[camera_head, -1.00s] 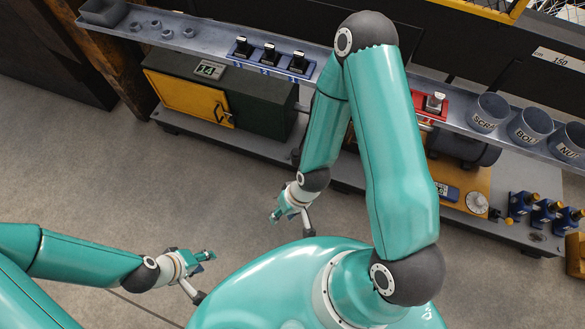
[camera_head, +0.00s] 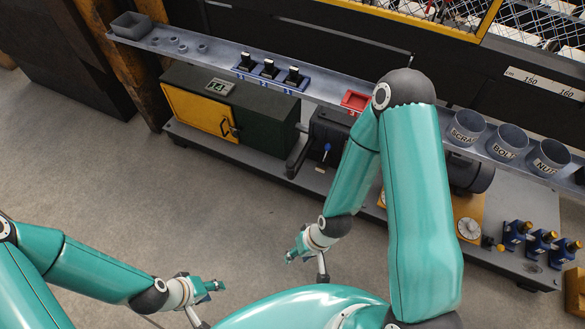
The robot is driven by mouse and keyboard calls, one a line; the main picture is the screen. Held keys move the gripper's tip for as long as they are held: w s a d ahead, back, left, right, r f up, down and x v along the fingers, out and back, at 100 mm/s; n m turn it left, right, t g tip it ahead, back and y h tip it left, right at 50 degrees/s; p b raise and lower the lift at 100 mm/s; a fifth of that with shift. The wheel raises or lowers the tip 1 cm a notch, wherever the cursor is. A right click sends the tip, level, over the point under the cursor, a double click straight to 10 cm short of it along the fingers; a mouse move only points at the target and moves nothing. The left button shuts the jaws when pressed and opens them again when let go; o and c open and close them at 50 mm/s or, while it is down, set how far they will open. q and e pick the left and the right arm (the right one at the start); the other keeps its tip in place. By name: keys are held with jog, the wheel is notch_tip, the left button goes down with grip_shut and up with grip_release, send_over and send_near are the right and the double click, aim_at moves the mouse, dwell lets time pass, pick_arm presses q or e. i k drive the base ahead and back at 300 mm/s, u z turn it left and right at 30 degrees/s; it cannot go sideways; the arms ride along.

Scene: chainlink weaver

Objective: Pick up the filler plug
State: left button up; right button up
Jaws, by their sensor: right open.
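I cannot pick out the filler plug for certain. Small dark plug-like pieces with pale tops stand in a numbered blue holder (camera_head: 268,74) on the shelf. Several brass-topped pieces in blue blocks (camera_head: 515,234) stand at the lower right. My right arm hides part of the shelf between the red tray (camera_head: 355,101) and the cups. My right gripper (camera_head: 297,252) is open and empty over the floor in front of the bench. My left gripper (camera_head: 209,287) is over the floor at the lower left, apart from everything; its opening is unclear.
The grey shelf (camera_head: 225,52) runs along the back, with a grey bin (camera_head: 131,25) at its left and labelled cups (camera_head: 467,128) at its right. Below are a green-and-yellow cabinet (camera_head: 200,108) and a dark machine (camera_head: 328,135). The floor in front is clear.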

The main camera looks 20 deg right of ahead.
aim_at(290, 166)
jog(key=z, duration=0.05)
jog(key=i, duration=0.9)
jog(key=u, duration=0.1)
